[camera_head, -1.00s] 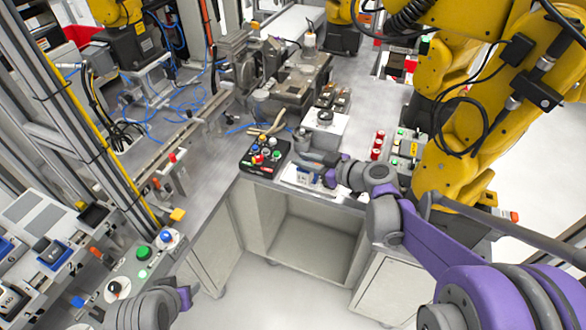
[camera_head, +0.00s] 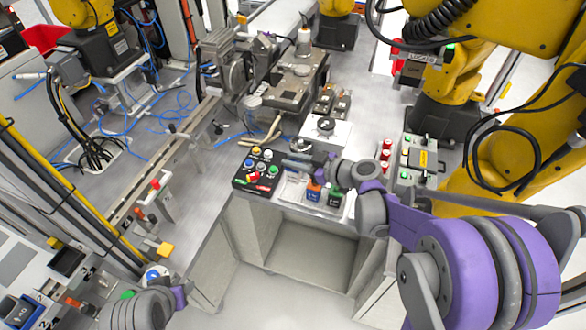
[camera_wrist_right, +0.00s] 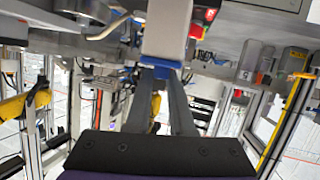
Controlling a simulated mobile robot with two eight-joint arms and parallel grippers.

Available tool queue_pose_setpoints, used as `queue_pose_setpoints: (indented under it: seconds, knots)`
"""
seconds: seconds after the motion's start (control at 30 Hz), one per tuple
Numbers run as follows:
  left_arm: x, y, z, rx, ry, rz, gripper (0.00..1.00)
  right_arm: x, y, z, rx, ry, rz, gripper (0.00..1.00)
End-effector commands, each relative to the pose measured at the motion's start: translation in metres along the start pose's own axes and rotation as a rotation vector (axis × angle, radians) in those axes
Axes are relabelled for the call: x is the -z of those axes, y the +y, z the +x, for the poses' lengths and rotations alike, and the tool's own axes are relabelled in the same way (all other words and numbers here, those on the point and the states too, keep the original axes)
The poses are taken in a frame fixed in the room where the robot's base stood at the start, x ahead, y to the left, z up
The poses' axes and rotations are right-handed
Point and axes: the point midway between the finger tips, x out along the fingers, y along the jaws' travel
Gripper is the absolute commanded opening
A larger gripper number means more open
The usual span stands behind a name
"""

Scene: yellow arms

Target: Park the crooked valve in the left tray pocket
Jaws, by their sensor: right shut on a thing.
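My right gripper (camera_head: 300,162) reaches in from the right, low over the front edge of the bench. In the right wrist view its two fingers (camera_wrist_right: 162,80) are shut on a pale block-like piece with a blue part at the fingertips, which I take for the crooked valve (camera_wrist_right: 167,32). In the head view I cannot make this piece out clearly. Just below the gripper is a pale tray (camera_head: 291,193). A blue valve (camera_head: 313,193) and a dark one with green (camera_head: 335,198) stand in it; its left part looks pale and empty. My left gripper's wrist shows at bottom left; its fingers are unclear.
A black button box (camera_head: 240,182) with coloured buttons stands left of the tray. A white block with a dark round top (camera_head: 326,128) is behind it. Red-capped cylinders (camera_head: 385,158) and a control panel (camera_head: 415,160) stand to the right.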

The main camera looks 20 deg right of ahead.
Motion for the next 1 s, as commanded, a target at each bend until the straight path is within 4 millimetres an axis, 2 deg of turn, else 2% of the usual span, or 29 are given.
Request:
queue_pose_setpoints:
  seconds: [0.2, 0.97, 1.0]
  knots:
    - [-0.006, 0.000, 0.005, 0.000, -0.006, 0.000, 0.50, -0.029, -0.004, 0.010, 0.000, 0.000, 0.001, 0.00]
    - [-0.014, 0.000, 0.011, 0.000, -0.013, 0.000, 0.50, -0.040, -0.005, 0.015, 0.000, 0.000, 0.000, 0.00]
    - [-0.013, 0.000, 0.011, 0.000, -0.013, 0.000, 0.50, -0.040, -0.005, 0.015, 0.000, 0.000, 0.000, 0.28]
